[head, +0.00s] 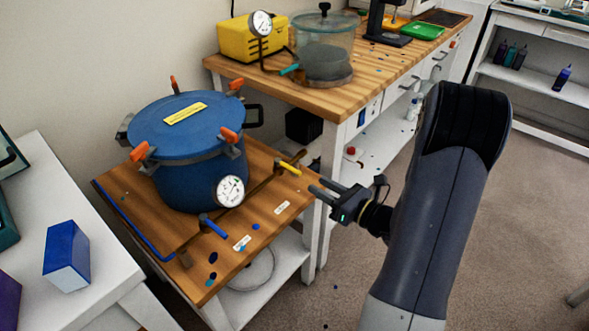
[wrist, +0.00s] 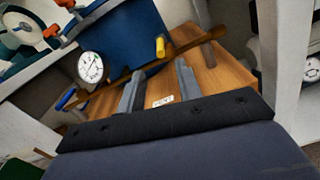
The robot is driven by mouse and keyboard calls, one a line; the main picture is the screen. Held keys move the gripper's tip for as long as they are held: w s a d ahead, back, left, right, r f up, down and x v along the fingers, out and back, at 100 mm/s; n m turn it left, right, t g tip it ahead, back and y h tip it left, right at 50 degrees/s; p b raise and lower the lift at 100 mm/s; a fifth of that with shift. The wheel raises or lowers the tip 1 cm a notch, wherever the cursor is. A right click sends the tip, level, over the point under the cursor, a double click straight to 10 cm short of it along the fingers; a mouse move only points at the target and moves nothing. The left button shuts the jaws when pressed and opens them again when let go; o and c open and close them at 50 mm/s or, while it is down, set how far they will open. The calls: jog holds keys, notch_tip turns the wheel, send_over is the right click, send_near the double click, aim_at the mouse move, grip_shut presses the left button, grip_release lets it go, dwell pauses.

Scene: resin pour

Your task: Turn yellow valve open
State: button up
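The yellow valve (head: 288,168) is a small lever handle on a brass pipe at the right side of the wooden stand, beside the blue pressure pot (head: 190,145). In the wrist view the yellow handle (wrist: 160,46) shows end-on, beyond and between the fingers. My gripper (head: 318,190) is open and empty, just right of the handle and apart from it. Its two fingers also show in the wrist view (wrist: 158,82), pointing toward the pipe. A blue valve handle (head: 213,227) sits on the same pipe at the front left, below the pot's round gauge (head: 229,190).
The wooden stand top (head: 190,270) carries small labels and blue spots. A workbench (head: 330,100) with a yellow pump (head: 250,38) and a clear chamber (head: 323,50) stands behind. A white table (head: 80,200) with a blue box (head: 66,256) is at left. Open floor lies at right.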

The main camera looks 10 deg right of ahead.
aim_at(294, 169)
jog(key=x, duration=0.9)
jog(key=shift+w+a, duration=0.15)
jog(key=shift+w, duration=0.2)
grip_shut()
